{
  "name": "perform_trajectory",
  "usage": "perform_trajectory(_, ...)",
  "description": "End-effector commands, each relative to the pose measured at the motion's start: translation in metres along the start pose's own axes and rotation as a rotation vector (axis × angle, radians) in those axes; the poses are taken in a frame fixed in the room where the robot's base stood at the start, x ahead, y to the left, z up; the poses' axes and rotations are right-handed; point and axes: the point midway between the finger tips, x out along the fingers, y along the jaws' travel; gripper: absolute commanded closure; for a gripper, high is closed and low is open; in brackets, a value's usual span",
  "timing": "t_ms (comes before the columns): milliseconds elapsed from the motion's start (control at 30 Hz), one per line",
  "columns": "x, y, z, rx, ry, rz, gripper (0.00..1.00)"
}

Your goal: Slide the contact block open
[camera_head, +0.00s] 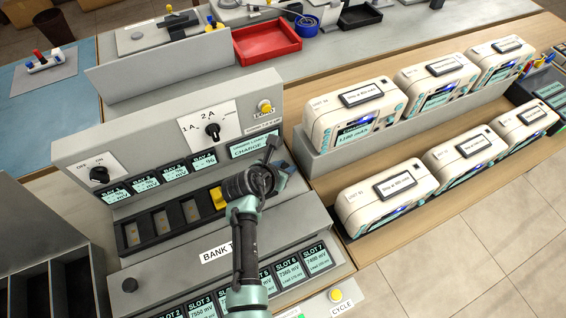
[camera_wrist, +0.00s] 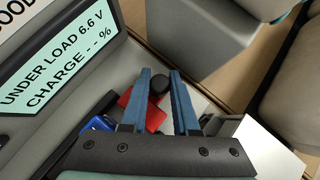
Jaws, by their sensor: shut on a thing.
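My gripper (camera_head: 281,165) reaches over the right end of the grey bank unit, beside the charge display (camera_head: 255,145). In the wrist view my two blue fingers (camera_wrist: 164,90) stand on either side of a black knob (camera_wrist: 158,82), shut on it. The knob appears to belong to the contact block, which shows a red part (camera_wrist: 154,118) and a blue part (camera_wrist: 97,125) between and left of the fingers. Much of the block is hidden by the fingers and the palm. In the head view my wrist covers the block.
A row of dark bays (camera_head: 160,225) with a yellow part (camera_head: 217,198) lies left of my wrist. A panel with dials (camera_head: 212,130) stands behind. White testers (camera_head: 350,120) stand on the right. A red tray (camera_head: 267,42) is at the back.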

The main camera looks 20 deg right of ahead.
Motion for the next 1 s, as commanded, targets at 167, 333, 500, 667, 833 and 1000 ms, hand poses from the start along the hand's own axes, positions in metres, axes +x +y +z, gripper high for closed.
perform_trajectory(167,-0.0009,0.0013,0.0032,0.001,-0.006,0.006,1.00)
perform_trajectory(333,-0.0005,0.0013,0.0027,0.001,-0.006,0.006,1.00)
perform_trajectory(500,-0.0003,0.0009,0.0024,0.001,-0.005,0.005,0.57)
perform_trajectory(667,0.0001,0.0002,0.0012,0.001,-0.003,0.003,0.42)
perform_trajectory(833,0.0003,-0.0004,0.0005,0.000,-0.001,0.002,0.42)
perform_trajectory(1000,-0.0060,-0.0011,0.0012,0.000,-0.002,0.001,0.42)
